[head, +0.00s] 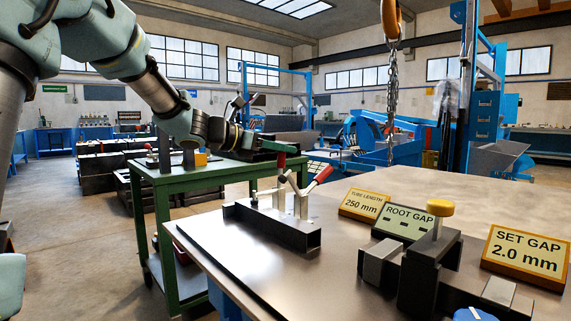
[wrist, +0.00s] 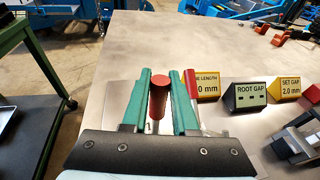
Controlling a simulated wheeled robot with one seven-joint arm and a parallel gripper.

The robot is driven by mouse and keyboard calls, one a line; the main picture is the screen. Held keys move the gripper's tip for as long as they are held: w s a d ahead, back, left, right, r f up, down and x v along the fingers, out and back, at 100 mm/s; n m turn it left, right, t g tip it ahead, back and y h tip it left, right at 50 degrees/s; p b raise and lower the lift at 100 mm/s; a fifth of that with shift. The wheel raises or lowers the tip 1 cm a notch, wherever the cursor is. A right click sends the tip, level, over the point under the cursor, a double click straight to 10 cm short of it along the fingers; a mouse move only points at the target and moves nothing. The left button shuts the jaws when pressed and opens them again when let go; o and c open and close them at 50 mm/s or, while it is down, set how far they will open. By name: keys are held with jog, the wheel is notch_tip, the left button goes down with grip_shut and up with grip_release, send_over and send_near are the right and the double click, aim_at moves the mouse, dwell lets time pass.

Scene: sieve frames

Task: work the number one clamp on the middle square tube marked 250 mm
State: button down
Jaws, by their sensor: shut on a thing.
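A dark steel square tube or channel (head: 262,226) lies on the metal table beside the sign reading tube length 250 mm (head: 364,204). Two toggle clamps stand on it. The left clamp's red handle (head: 282,160) points nearly straight up, and my gripper (head: 284,147) is at its top. In the wrist view the green fingers of my gripper (wrist: 160,82) are shut on this red handle (wrist: 157,100), one on each side. The other clamp's red handle (head: 323,174) leans up to the right; it shows just right of the fingers in the wrist view (wrist: 191,84).
A root gap sign (head: 403,222) and a set gap 2.0 mm sign (head: 525,252) stand to the right. A dark block with a yellow knob (head: 440,208) is near the front. A green cart (head: 215,176) stands behind left. A hook and chain (head: 391,75) hang behind.

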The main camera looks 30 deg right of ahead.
jog(key=shift+a, duration=0.15)
dwell(0.4)
jog(key=c, duration=0.7)
grip_release()
jog(key=shift+a, duration=0.1)
jog(key=v, duration=1)
jog(key=shift+a, duration=0.4)
